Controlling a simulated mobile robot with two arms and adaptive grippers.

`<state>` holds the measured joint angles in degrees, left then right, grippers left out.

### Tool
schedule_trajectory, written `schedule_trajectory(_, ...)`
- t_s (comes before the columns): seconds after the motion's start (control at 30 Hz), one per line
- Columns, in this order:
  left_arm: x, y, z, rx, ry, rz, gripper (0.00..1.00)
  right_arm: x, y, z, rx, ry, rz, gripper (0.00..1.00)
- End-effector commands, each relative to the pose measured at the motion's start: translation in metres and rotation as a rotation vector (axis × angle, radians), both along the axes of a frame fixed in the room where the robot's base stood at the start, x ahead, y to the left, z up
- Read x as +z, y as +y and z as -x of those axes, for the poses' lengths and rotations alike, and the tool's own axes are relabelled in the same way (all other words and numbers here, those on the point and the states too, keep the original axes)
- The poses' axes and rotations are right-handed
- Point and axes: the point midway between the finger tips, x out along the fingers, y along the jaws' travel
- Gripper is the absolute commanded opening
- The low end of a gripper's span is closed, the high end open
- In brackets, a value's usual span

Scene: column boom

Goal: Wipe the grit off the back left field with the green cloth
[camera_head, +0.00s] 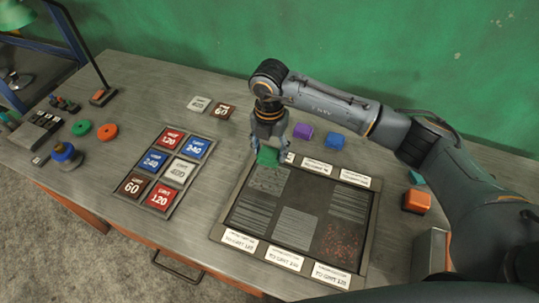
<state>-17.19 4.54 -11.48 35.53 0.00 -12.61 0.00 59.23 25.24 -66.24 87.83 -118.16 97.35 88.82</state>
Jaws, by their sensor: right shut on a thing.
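My right gripper (269,153) points down, shut on the green cloth (267,157) at the back left corner of the dark framed board (228,205). The cloth is bunched between the fingers, at the back edge of the back left field (268,181). That field looks grey and faintly speckled; I cannot tell how much grit is on it. Reddish grit (342,242) shows on the front right field. Other fields show grey striped patches. Whether the cloth touches the board is hard to tell. My left gripper is not in view.
Purple (303,131) and blue (336,142) blocks stand behind the board. An orange block (417,201) is at the right. A tray (137,208) of numbered tiles lies left of the board. Green (82,128) and orange (107,131) discs lie farther left.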

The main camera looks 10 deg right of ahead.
Motion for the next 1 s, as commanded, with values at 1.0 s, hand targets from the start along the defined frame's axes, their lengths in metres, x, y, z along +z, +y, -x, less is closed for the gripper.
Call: schedule_trajectory(1.0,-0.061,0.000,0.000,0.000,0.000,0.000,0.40,-0.078,-0.001,0.000,-0.001,-0.001,0.000,0.26)
